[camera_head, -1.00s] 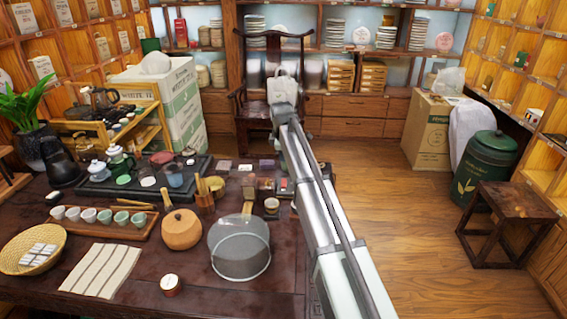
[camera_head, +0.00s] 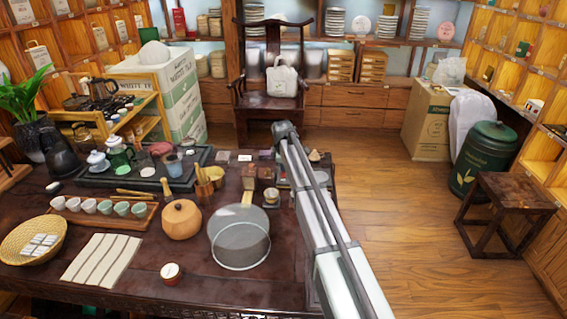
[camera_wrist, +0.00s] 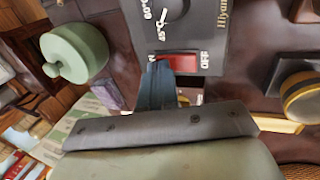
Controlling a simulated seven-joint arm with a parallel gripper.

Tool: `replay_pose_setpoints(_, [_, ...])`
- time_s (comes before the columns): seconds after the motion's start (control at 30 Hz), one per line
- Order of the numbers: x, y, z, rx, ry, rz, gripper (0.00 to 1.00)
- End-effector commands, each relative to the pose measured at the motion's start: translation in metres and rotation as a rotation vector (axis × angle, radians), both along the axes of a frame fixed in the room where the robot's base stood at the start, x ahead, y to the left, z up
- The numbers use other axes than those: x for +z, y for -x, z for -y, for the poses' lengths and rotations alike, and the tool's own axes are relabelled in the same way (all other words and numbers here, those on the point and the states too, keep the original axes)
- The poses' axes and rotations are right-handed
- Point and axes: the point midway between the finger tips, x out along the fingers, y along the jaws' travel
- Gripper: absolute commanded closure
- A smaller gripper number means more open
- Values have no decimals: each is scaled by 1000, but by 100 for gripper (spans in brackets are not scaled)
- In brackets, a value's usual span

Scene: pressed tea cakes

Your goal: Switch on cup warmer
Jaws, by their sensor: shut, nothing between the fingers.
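The cup warmer (camera_wrist: 205,25) is a dark grey panel at the top of the wrist view. It has a dial with numbers and a red rocker switch (camera_wrist: 184,63) below it, with lettering at both ends; the right end reads OFF. My gripper (camera_wrist: 158,68) has its bluish fingers together and empty. Their tips overlap the left end of the red switch; I cannot tell whether they touch it. In the head view, my arm reaches over the table's right end and hides the gripper and most of the warmer area.
A green lidded pot (camera_wrist: 78,50) lies left of the warmer in the wrist view, and a yellow-rimmed cup (camera_wrist: 302,98) lies right. In the head view, a glass pan (camera_head: 240,240) and a round wooden pot (camera_head: 181,219) stand on the dark table (camera_head: 225,290).

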Motion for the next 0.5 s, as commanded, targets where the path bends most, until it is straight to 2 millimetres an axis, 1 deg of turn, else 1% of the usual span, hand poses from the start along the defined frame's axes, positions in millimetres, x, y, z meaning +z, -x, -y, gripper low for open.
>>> replay_pose_setpoints(0.33, [-1, -1, 0, 0, 0, -2, 100])
replay_pose_setpoints(0.5, [-5, -7, -1, 0, 0, -51, 100])
